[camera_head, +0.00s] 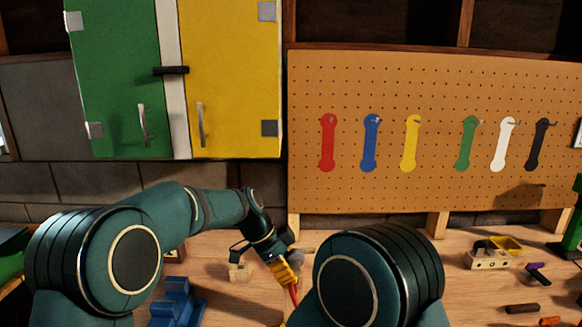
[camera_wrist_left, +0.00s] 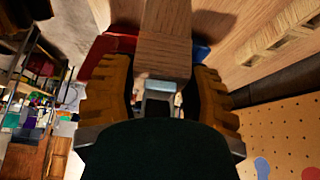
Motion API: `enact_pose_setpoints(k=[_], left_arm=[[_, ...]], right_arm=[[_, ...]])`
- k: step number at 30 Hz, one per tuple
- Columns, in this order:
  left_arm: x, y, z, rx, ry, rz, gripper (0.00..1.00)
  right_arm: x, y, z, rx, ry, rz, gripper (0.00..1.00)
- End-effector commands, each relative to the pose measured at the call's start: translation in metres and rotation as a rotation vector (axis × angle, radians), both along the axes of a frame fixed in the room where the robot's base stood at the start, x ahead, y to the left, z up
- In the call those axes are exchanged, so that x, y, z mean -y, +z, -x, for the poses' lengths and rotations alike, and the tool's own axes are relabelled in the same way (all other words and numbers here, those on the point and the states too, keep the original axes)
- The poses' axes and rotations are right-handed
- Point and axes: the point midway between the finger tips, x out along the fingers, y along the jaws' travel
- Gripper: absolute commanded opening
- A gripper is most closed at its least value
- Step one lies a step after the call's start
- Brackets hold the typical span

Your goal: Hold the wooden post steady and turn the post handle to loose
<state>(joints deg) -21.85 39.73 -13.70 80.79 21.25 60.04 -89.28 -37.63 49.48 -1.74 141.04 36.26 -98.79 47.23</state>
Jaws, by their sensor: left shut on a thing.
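In the left wrist view the wooden post (camera_wrist_left: 165,45) runs up between the two orange-yellow fingers of my left gripper (camera_wrist_left: 163,85). My left gripper is shut on the post. In the head view this gripper (camera_head: 287,270) is low in the middle, over the workbench. A red part (camera_wrist_left: 112,43) and a blue part (camera_wrist_left: 200,53) show on either side of the post in the wrist view. I cannot tell which part is the post handle. My right gripper is out of view; my right arm's round joint hides part of the bench.
The wooden workbench (camera_head: 465,290) holds a blue vise-like tool (camera_head: 175,304), a small pale wooden block (camera_head: 240,272) and a yellow bin (camera_head: 507,244). Coloured wrenches hang on the pegboard (camera_head: 380,190) behind. A green and yellow cabinet (camera_head: 230,80) is at the upper left.

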Motion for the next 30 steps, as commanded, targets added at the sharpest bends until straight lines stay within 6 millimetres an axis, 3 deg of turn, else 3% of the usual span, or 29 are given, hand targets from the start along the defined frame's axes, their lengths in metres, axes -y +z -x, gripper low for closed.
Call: enact_pose_setpoints(k=[5, 6, 8, 9, 20, 30], left_arm=[[0.000, 0.000, 0.000, 0.000, 0.000, 0.000, 0.06], [0.000, 0.000, 0.000, 0.000, 0.000, 0.000, 0.59], [0.000, 0.000, 0.000, 0.000, 0.000, 0.000, 0.80], [0.000, 0.000, 0.000, 0.000, 0.000, 0.000, 0.83], [-0.001, 0.003, 0.000, 0.001, 0.000, 0.001, 0.83], [-0.029, 0.050, -0.001, 0.005, 0.002, 0.002, 0.83]], right_arm=[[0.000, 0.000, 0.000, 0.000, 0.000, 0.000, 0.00], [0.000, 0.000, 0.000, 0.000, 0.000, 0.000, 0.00], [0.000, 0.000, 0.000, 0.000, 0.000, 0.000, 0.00], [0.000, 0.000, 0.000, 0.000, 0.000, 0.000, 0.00], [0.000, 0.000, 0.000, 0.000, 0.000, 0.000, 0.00], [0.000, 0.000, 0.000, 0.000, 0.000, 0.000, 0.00]])
